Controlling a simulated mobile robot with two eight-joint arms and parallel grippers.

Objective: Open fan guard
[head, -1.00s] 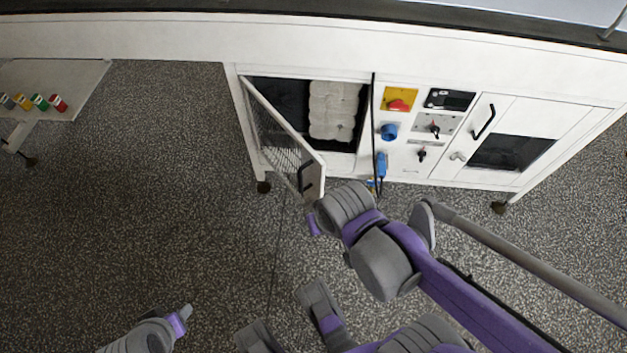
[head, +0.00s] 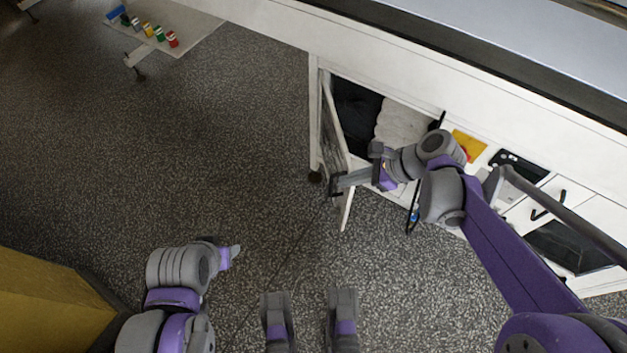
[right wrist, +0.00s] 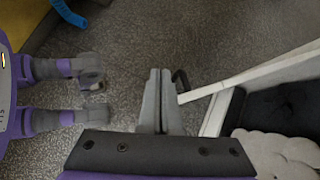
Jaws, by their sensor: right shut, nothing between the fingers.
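The fan guard (head: 332,125) is a white-framed mesh door on the front of the white machine. It stands swung well out from its opening, hinged on the left. Its black handle (head: 335,187) is near the free edge; the handle also shows in the right wrist view (right wrist: 181,80). My right gripper (head: 340,181) is shut and empty, at the door's free edge on the side facing the opening. In the right wrist view its fingers (right wrist: 160,75) lie close beside the door edge; contact is unclear. My left gripper (head: 236,251) hangs over the floor, away from the door.
The opening shows a dark interior and a pale lumpy block (head: 400,122). A yellow switch plate (head: 467,146) and a second door handle (head: 548,205) are to its right. A low table (head: 190,30) holds coloured items at upper left. A yellow object (head: 45,305) is at lower left. The floor between is clear.

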